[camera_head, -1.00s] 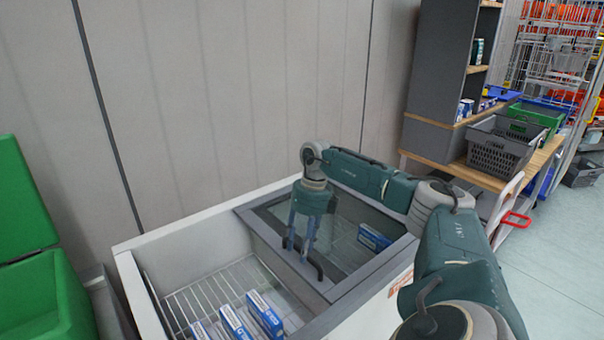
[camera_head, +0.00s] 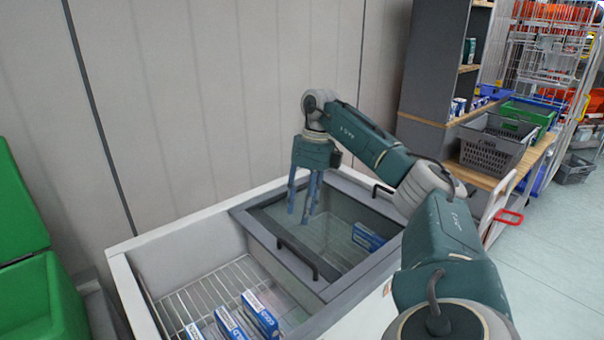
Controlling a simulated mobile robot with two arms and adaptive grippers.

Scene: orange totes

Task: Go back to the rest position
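My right gripper (camera_head: 304,212) hangs above the dark-framed glass lid of the chest freezer, fingers pointing down. Its two fingers are apart with nothing between them. My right arm comes in from the lower right. The white chest freezer (camera_head: 190,232) stands in front of me; its glass lid (camera_head: 345,208) covers the right part, and the left part is open. My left gripper does not show.
Several blue-and-white boxes (camera_head: 262,314) lie on the wire rack in the open part; another blue box (camera_head: 367,237) shows under the glass. A green bin (camera_head: 40,298) stands at left. A grey crate (camera_head: 493,143) sits on a wooden bench at right.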

